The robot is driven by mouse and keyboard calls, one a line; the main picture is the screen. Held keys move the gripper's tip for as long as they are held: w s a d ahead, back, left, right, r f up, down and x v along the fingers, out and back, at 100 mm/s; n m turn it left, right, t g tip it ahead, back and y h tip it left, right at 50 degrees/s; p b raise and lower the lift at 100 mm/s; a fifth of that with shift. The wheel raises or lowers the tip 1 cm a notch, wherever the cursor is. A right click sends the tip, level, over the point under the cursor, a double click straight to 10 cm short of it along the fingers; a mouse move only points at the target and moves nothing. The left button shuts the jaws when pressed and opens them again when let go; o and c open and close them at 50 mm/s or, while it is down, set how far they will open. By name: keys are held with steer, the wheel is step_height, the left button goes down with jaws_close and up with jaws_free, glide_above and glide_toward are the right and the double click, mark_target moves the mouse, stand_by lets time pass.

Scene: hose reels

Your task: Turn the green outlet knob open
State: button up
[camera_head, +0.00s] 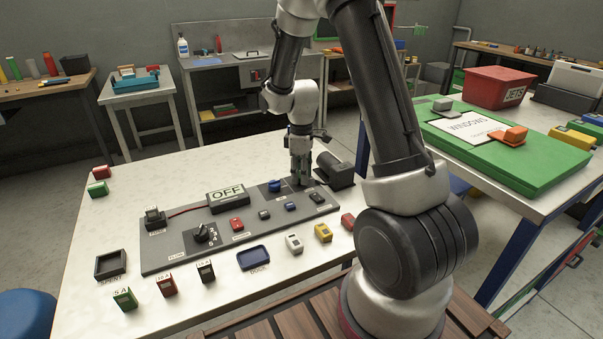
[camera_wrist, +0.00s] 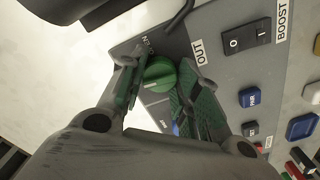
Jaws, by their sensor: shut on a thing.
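The green outlet knob (camera_wrist: 159,74) is on the grey panel in the wrist view, beside a label reading "OUT". A pale mark shows on its face, and a partly covered label, apparently "OPEN", is just above it. My gripper (camera_wrist: 163,88) has one finger on each side of the knob and is shut on it. In the head view my gripper (camera_head: 300,176) points down at the far right end of the grey panel (camera_head: 170,262). The knob is hidden behind the fingers there.
A black rocker switch (camera_wrist: 247,37) labelled "BOOST" sits right of the knob. A black cylindrical unit (camera_head: 336,170) stands close right of my gripper. Small coloured blocks line the white table's front.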

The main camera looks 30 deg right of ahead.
steer(key=m, duration=0.8)
steer(key=shift+m, duration=0.4)
steer(key=m, duration=0.3)
steer(key=shift+m, duration=2.3)
steer(key=o, duration=1.1)
steer(key=shift+c, duration=0.2)
step_height(320, 180, up, 12)
